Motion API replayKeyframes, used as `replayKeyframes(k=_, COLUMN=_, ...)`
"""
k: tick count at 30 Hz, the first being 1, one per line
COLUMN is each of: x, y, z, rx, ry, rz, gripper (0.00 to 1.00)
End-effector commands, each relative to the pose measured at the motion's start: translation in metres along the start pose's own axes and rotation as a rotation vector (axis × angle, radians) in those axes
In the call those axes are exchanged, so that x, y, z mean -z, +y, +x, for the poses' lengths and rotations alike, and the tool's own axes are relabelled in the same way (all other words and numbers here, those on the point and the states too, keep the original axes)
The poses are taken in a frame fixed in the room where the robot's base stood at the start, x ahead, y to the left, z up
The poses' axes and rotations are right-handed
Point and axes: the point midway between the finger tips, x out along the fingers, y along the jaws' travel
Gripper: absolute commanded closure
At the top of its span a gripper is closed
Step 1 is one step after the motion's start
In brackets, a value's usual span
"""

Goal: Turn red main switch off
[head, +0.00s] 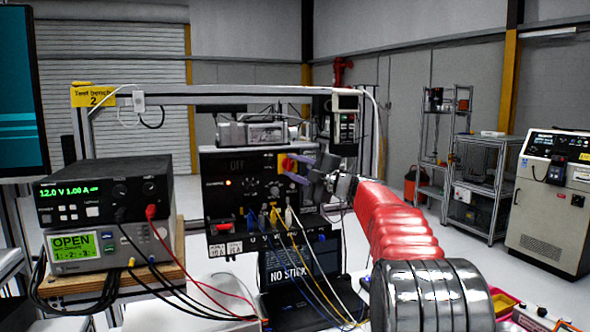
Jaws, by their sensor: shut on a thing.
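The red main switch (286,163) sits on a yellow plate at the upper right of the black control box (214,170). My gripper (291,168) reaches in from the right, its bluish fingers at the switch. It is shut on the switch, though the contact is small and partly hidden by the fingers. The exact angle of the knob is hard to tell. The box's dark display seems to read OFF, and a small red light glows below it.
Yellow, blue and white cables (290,238) hang from the box's lower front, close below my gripper. A power supply (104,190) stands on the left shelf. A dark laptop (299,268) sits below the box. A handheld meter (344,125) hangs above my arm.

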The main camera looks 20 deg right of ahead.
Motion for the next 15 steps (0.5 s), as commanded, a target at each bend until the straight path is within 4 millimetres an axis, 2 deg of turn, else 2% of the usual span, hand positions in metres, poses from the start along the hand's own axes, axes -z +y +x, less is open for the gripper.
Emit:
replayKeyframes(k=6, x=0.0014, y=-0.0023, z=0.0012, rx=0.065, ry=0.005, rz=-0.143, gripper=0.9)
replayKeyframes(k=15, x=0.002, y=-0.003, z=0.0016, rx=0.108, ry=0.007, rz=-0.241, gripper=0.9)
